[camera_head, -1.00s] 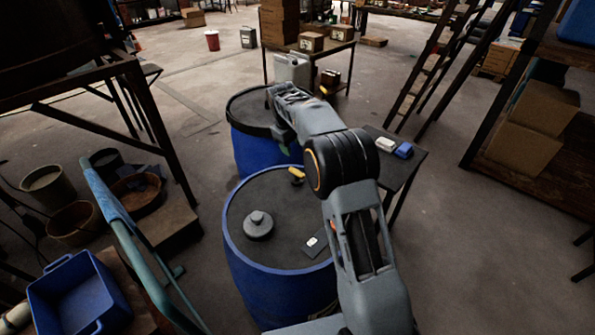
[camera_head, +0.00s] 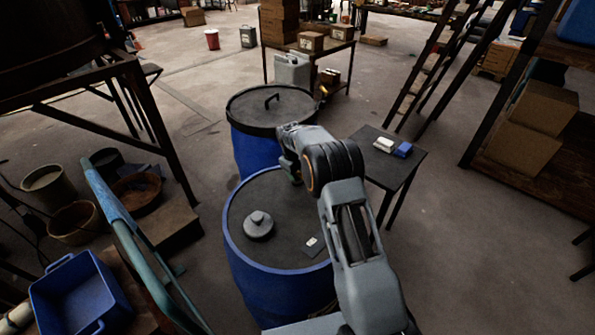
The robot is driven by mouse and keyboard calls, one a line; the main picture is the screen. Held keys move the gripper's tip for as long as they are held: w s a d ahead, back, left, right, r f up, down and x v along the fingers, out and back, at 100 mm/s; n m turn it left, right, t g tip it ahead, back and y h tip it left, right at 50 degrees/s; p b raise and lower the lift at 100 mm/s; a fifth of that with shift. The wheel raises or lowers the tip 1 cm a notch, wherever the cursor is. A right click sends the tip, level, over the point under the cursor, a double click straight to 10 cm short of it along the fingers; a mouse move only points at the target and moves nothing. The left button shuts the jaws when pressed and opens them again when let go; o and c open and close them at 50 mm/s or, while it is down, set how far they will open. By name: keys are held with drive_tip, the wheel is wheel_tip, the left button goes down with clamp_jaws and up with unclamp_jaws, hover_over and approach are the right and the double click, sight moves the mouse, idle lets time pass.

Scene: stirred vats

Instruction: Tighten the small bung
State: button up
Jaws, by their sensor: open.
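The near blue drum (camera_head: 243,262) has a dark top. A wide dark grey bung with a raised knob (camera_head: 258,224) sits on the left of that top. The small yellow fitting at the top's far side, which may be the small bung, is hidden behind my gripper now. My gripper (camera_head: 292,174) points down over that far side of the drum top. It is open, but its fingertips are mostly hidden by the wrist, and I cannot tell whether they touch anything.
A small card (camera_head: 312,246) lies on the near drum top. A second blue drum with a dark handled lid (camera_head: 250,104) stands just behind. A small dark table (camera_head: 405,168) with a white and a blue item is at the right. A blue tub (camera_head: 78,298) is at the lower left.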

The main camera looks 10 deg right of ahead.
drive_tip(key=shift+f, duration=0.1)
drive_tip(key=shift+c, duration=0.2)
clamp_jaws()
drive_tip(key=shift+m, duration=0.4)
drive_tip(key=m+b, duration=0.1)
drive_tip(key=m, duration=0.2)
drive_tip(key=shift+a+g, duration=0.1)
drive_tip(key=shift+g, duration=0.2)
drive_tip(key=m+g, duration=0.1)
drive_tip(key=m, duration=0.3)
drive_tip(key=shift+w+a+m, duration=0.1)
drive_tip(key=shift+m, duration=0.2)
drive_tip(key=m, duration=0.4)
drive_tip(key=shift+w+m+g, duration=0.1)
drive_tip(key=shift+m+g, duration=0.2)
drive_tip(key=shift+g, duration=0.1)
drive_tip(key=m, duration=0.2)
drive_tip(key=m+p, duration=0.1)
drive_tip(key=m, duration=0.1)
drive_tip(key=shift+w+a+m+g+y, duration=0.1)
drive_tip(key=shift+m+g+y, duration=0.2)
drive_tip(key=shift+m, duration=0.1)
